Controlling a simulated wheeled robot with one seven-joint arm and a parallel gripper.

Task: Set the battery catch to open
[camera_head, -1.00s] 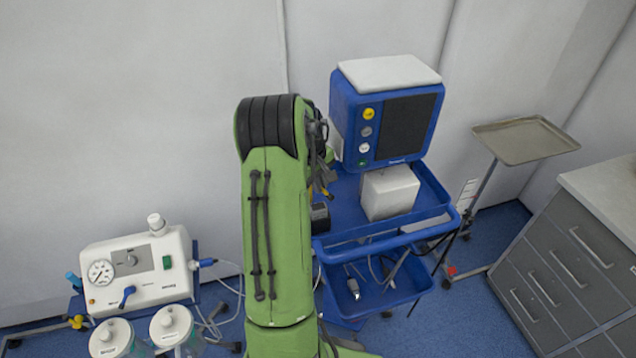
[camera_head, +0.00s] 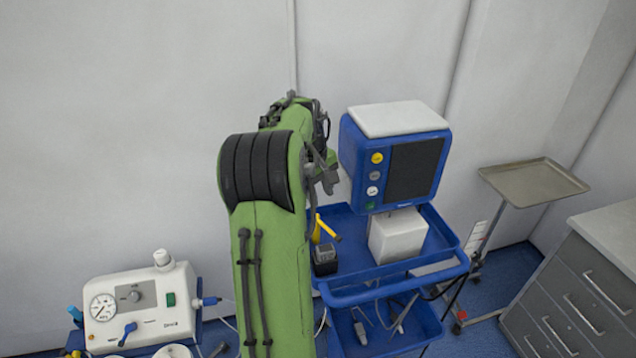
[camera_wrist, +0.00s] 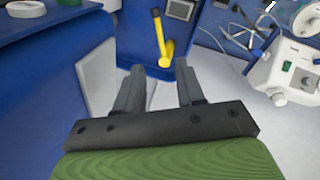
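The blue monitor (camera_head: 358,160) with a dark screen stands on the blue cart (camera_head: 400,283). I cannot make out a battery catch in either view. In the wrist view a large blue surface (camera_wrist: 40,95), seemingly the monitor's side, fills the left, with a pale panel (camera_wrist: 98,78) at its edge. My gripper (camera_head: 330,180) is by the monitor's left side in the head view. In the wrist view my gripper (camera_wrist: 158,84) is open, its two dark fingers apart with nothing between them. Whether it touches the monitor cannot be told.
A yellow-handled hammer (camera_head: 326,230) and a small black device (camera_head: 325,260) are on the cart, below my gripper. A white box (camera_head: 397,236) is under the monitor. A white suction unit (camera_head: 137,308) is at lower left. A metal tray stand (camera_head: 534,182) and drawers (camera_head: 575,300) are at right.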

